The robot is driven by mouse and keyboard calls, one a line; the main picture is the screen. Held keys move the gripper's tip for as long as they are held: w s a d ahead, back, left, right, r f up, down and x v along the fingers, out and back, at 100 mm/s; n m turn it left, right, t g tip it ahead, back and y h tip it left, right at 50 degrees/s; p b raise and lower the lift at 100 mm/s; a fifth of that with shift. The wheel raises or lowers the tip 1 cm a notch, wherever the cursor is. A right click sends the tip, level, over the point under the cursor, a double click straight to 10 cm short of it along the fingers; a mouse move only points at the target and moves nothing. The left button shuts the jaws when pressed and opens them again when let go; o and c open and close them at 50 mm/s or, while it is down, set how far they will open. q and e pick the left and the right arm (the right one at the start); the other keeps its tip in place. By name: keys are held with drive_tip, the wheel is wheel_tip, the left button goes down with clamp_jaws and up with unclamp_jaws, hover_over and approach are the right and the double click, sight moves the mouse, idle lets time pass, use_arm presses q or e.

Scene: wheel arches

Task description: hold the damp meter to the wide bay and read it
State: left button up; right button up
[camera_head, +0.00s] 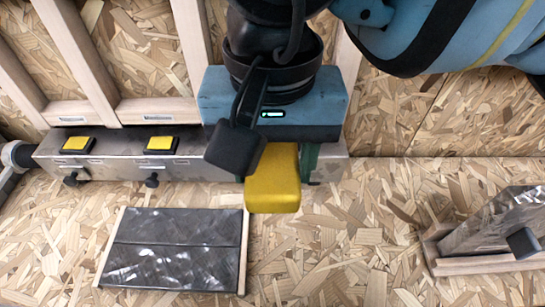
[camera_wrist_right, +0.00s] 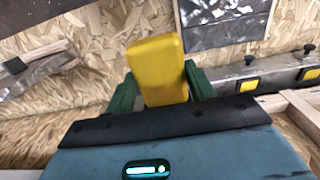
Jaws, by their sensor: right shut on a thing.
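My right gripper (camera_head: 277,178) is shut on a yellow block-shaped thing, which looks like the damp meter (camera_head: 272,190). In the right wrist view the meter (camera_wrist_right: 158,72) stands out between the green fingers of the gripper (camera_wrist_right: 161,88). I see no readout on the sides that show. Pale wooden battens divide the chipboard at the top left into bays (camera_head: 140,45). A broader chipboard stretch (camera_head: 395,110) shows to the right of the gripper. I cannot tell for sure which is the wide bay. The meter appears clear of the battens. My left gripper is not in view.
A long grey metal ledge (camera_head: 110,165) carries two yellow pads (camera_head: 160,144) and dark knobs. A dark glossy panel (camera_head: 175,250) with pale edge strips lies below. A grey sloped piece (camera_head: 495,220) in a wooden frame stands at right. Chipboard between them is bare.

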drive_tip(key=shift+w, duration=0.15)
drive_tip(key=shift+w, duration=0.65)
drive_tip(key=w, duration=0.8)
drive_tip(key=shift+w+b, duration=0.25)
drive_tip(key=shift+b, duration=0.15)
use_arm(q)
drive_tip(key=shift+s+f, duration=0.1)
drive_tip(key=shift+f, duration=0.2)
use_arm(e)
drive_tip(key=shift+w, duration=1.65)
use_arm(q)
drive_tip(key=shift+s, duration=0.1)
use_arm(e)
drive_tip(key=shift+w, duration=0.3)
use_arm(q)
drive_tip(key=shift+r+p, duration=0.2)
drive_tip(key=shift+p, duration=0.1)
use_arm(e)
drive_tip(key=shift+r, duration=0.1)
